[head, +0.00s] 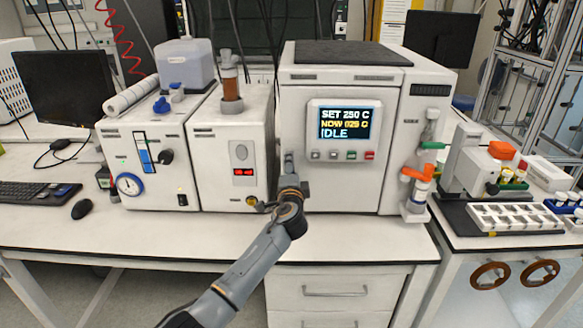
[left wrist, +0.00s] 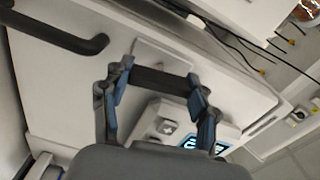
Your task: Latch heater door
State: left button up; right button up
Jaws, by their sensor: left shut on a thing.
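The heater (head: 341,188) is the large white box in the middle of the bench, and its front looks flush with the body. Its screen reads SET 250 C, NOW 025 C, IDLE. My left gripper (head: 289,168) is at the heater's left front edge. In the left wrist view my left gripper (left wrist: 158,95) has its fingers apart around a dark bar (left wrist: 160,80) on a white panel, and is shut on it. The heater screen (left wrist: 190,145) shows behind the fingers. My arm hides the bar in the head view. My right gripper is not in view.
White instrument boxes (head: 222,185) stand close on the heater's left. A valve assembly with orange and green handles (head: 418,190) is at its right front. A tray rack (head: 515,218) lies farther right. The bench (head: 365,240) in front is clear apart from my arm.

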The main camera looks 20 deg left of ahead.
pick_arm(q)
jog(key=shift+m, duration=0.8)
jog(key=o, duration=1.2)
jog(key=shift+c, duration=0.2)
jog(key=shift+s, duration=0.1)
jog(key=v, duration=1.2)
